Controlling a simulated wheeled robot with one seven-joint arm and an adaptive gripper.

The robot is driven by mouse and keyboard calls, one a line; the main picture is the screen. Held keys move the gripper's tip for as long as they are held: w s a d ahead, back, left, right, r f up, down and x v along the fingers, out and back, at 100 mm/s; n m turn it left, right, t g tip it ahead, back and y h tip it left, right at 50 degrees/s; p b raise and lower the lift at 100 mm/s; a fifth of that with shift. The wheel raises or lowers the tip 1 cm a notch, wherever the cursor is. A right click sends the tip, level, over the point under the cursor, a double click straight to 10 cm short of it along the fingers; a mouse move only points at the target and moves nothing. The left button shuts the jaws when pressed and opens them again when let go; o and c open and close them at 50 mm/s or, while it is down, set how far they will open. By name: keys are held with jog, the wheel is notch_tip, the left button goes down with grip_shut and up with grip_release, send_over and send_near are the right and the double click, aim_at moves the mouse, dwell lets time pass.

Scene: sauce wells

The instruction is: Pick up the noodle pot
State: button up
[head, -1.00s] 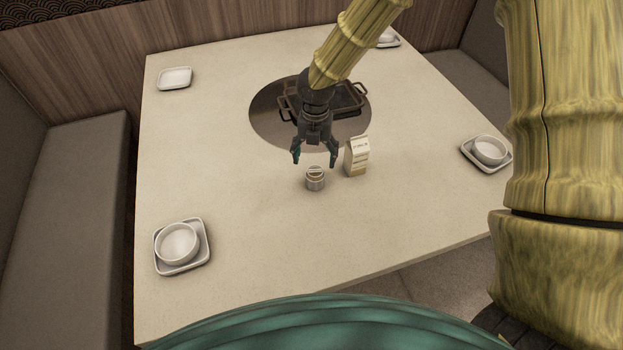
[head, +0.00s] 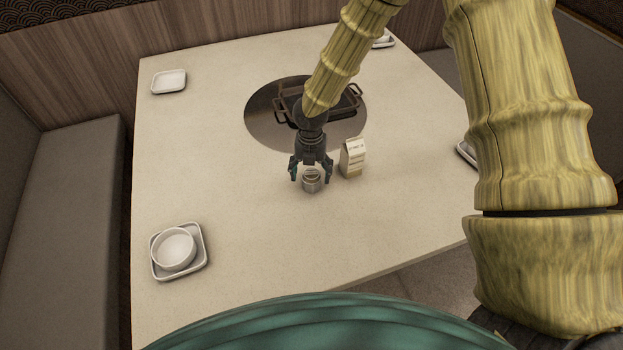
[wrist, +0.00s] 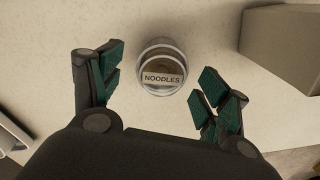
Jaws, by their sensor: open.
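The noodle pot (head: 312,184) is a small round metal-grey container standing upright on the table. In the wrist view the pot (wrist: 160,66) shows a label reading NOODLES. My gripper (head: 311,176) is open, with its fingers low at the pot's left and right sides in the head view. In the wrist view the open green-padded fingers of my gripper (wrist: 158,92) sit apart, with the pot just beyond and between them. I see no clear contact with the pot.
A carton (head: 353,158) stands close to the right of the pot. A dark rectangular pan (head: 350,99) sits on the round dark plate (head: 262,118) behind my gripper. A white bowl (head: 173,249) rests on a square dish at the front left. The table (head: 240,230) in front is clear.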

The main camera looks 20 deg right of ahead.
aim_at(311, 180)
jog(key=shift+d+f+p, duration=0.1)
jog(key=shift+f+p, duration=0.35)
jog(key=shift+f, duration=1.5)
jog(key=c, duration=1.3)
